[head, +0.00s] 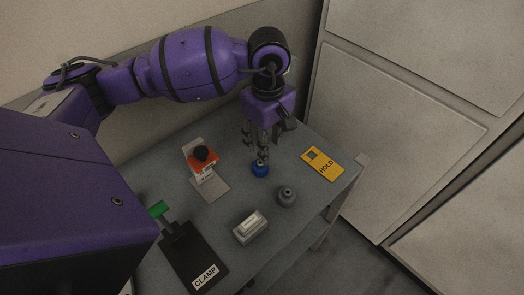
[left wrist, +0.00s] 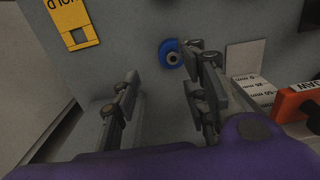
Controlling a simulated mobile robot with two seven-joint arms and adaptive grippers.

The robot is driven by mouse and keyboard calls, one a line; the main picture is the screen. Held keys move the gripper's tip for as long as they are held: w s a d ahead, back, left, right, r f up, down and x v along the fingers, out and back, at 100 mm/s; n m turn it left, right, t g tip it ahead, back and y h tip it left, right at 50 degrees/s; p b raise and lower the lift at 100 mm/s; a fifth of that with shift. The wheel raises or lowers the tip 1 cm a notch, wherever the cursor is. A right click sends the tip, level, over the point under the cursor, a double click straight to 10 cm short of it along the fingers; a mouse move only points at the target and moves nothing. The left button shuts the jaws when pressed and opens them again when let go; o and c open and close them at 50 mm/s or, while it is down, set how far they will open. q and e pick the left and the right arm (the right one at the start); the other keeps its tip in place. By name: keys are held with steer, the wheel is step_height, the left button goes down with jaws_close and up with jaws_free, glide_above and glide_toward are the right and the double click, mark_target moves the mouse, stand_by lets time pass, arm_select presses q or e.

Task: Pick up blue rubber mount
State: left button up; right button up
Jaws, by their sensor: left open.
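The blue rubber mount (head: 260,169) stands on the grey table in the head view, right below my left gripper (head: 262,158). In the left wrist view the blue mount (left wrist: 171,53) shows a grey ring with a dark centre on top and is partly covered by the right-hand finger. My left gripper (left wrist: 165,88) is open there, its two fingers apart with nothing between them. The mount lies beyond the fingertips, nearer the right-hand finger. I cannot tell whether a finger touches it. My right gripper is in neither view.
A grey mount (head: 287,196) stands nearby on the table (head: 232,208). A yellow HOLD card (head: 323,163) lies to the right. A stand with an orange part (head: 203,160) is on the left. A light grey block (head: 250,228) and a black CLAMP board (head: 190,255) lie nearer the front.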

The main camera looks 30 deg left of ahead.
mark_target(260, 167)
arm_select(q)
steer(key=shift+s+f, duration=0.2)
steer(key=shift+f, duration=0.15)
steer(key=shift+s+f, duration=0.2)
steer(key=shift+f, duration=0.45)
steer(key=shift+s+f, duration=0.2)
steer(key=shift+f, duration=0.4)
steer(key=f, duration=0.1)
steer(key=f+p, duration=0.1)
steer(key=f, duration=0.1)
steer(key=shift+a+f, duration=0.2)
steer(key=shift+f, duration=0.4)
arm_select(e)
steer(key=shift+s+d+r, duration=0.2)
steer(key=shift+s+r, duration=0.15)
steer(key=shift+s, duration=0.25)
arm_select(q)
steer(key=shift+c, duration=0.3)
steer(key=shift+w, duration=0.1)
steer(key=c, duration=0.9)
jaws_close()
steer(key=shift+r, duration=0.15)
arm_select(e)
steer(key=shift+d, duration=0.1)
